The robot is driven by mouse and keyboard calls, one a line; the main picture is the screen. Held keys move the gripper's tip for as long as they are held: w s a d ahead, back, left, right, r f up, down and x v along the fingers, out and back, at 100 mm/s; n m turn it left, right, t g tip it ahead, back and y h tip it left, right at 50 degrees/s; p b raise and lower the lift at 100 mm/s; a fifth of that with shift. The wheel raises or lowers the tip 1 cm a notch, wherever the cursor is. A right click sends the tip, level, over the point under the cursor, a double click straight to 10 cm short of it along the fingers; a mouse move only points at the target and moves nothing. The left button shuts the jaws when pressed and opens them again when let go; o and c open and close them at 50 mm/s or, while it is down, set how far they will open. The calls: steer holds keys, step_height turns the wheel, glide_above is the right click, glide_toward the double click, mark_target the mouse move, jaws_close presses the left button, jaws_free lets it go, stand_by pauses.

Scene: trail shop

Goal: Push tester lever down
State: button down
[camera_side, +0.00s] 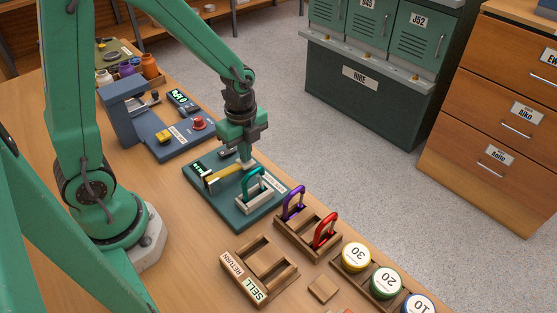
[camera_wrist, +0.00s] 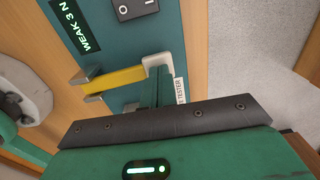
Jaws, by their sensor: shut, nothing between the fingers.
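In the wrist view the yellow lever (camera_wrist: 112,79) runs toward a pale grey bracket (camera_wrist: 160,62), and the display (camera_wrist: 75,30) reads "WEAK 3 N". My gripper (camera_side: 244,160) is shut and empty, pointing down over the lever's right end. I cannot tell whether it touches the lever. Its body covers the lower wrist view.
A blue-grey device (camera_side: 170,140) with a red button stands behind the tester. In front are a wooden rack (camera_side: 308,236) with purple and red carabiners, a RETURN/SELL tray (camera_side: 255,275) and several round numbered pieces (camera_side: 356,256). Drawers and lockers stand beyond the bench.

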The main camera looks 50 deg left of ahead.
steer(key=shift+r, duration=1.35)
steer(key=shift+r, duration=2.55)
step_height(320, 180, up, 8)
steer(key=n+t, duration=0.3)
steer(key=n, duration=0.6)
glide_above(230, 167)
steer(key=s+r+n+t, duration=0.2)
steer(key=s+r+n, duration=0.2)
steer(key=n, duration=0.5)
steer(key=shift+s+a+t, duration=0.25)
steer(key=shift+s+t, duration=0.05)
steer(key=shift+s, duration=0.4)
